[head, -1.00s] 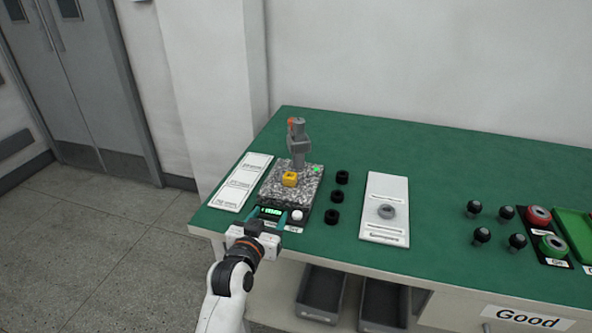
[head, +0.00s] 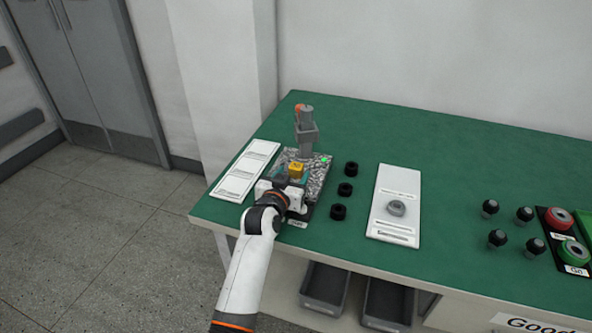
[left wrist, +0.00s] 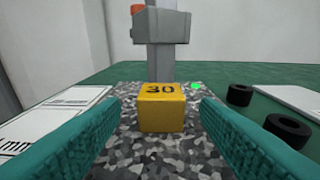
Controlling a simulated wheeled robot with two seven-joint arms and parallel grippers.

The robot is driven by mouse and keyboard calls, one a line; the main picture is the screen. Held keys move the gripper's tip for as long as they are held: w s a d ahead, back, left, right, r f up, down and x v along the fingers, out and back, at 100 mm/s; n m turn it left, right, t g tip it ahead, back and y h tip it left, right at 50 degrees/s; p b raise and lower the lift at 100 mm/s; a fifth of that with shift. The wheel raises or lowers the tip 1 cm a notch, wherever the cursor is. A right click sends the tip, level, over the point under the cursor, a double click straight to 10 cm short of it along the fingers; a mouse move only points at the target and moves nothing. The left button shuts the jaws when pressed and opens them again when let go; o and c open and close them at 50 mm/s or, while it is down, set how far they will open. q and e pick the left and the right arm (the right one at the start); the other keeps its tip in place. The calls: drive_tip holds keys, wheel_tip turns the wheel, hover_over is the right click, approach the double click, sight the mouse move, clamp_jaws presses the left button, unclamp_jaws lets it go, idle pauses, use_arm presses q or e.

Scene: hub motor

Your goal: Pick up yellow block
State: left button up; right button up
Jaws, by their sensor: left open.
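The yellow block (head: 296,170), marked "30" on top, sits on a speckled grey granite plate (head: 318,172) in front of a grey gauge post (head: 306,130). In the left wrist view the block (left wrist: 161,112) stands upright in the middle, between the two teal fingers. My left gripper (left wrist: 160,135) is open, one finger on each side of the block, with a gap on both sides. In the head view my left gripper (head: 293,182) reaches in from the front and partly hides the plate's front part. My right gripper is not in view.
White label cards (head: 246,170) lie left of the plate. Several black rings (head: 345,189) stand to its right, then a white board (head: 395,205) with a grey part. Green table surface (head: 440,170) between is clear.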

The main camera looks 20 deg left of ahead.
sight(294, 172)
use_arm(q)
drive_tip(key=w, duration=0.3)
drive_tip(key=shift+w+f, duration=0.2)
drive_tip(key=shift+w, duration=0.1)
drive_tip(key=shift+s, duration=0.1)
drive_tip(key=shift+r, duration=0.1)
clamp_jaws()
